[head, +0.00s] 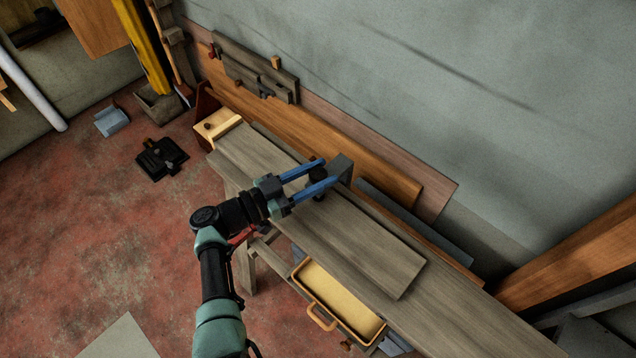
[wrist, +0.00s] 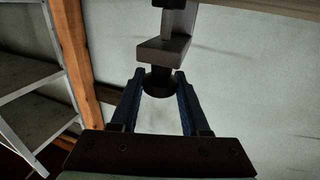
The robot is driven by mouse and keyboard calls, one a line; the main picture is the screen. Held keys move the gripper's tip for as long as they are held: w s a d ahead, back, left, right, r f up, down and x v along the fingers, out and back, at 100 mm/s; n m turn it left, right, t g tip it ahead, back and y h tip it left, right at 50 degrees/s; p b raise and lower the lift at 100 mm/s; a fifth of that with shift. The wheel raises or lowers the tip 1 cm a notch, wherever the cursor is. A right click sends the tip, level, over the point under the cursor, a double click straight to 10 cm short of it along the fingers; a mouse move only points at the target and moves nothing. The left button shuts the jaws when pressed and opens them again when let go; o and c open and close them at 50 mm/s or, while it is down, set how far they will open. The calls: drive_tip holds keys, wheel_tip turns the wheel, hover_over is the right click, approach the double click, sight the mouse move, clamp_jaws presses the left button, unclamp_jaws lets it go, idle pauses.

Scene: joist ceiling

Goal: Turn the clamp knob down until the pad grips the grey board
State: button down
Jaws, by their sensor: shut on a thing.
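My gripper (head: 327,172) has two blue fingers and reaches over the workbench from the left. It is shut on the dark round clamp knob (head: 317,175), which sits between the fingertips. The wrist view also shows the knob (wrist: 158,84) between the fingers, below the grey clamp body (wrist: 165,48). In the head view the clamp body (head: 342,166) stands just beyond the fingertips. The grey board (head: 380,252) lies flat along the bench and passes under the gripper. The pad and its contact with the board cannot be made out in either view.
The bench top (head: 455,318) runs on to the lower right. An open yellow-lined drawer (head: 335,300) sticks out below its front edge. A pale wooden box (head: 218,126) sits at the far end. Planks (head: 385,180) lean on the wall behind.

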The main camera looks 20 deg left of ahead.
drive_tip(key=m+h+b, duration=0.1)
drive_tip(key=g+h+b, duration=0.1)
drive_tip(key=b, duration=0.1)
drive_tip(key=shift+w+a+f+m+g, duration=0.1)
drive_tip(key=shift+f+m+g, duration=0.05)
drive_tip(key=shift+m+g, duration=0.2)
drive_tip(key=shift+m+g+h+b, duration=0.3)
drive_tip(key=shift+m+g+b, duration=0.05)
drive_tip(key=shift+b, duration=0.2)
drive_tip(key=shift+r, duration=0.25)
drive_tip(key=shift+c, duration=1.9)
unclamp_jaws()
drive_tip(key=shift+f, duration=0.1)
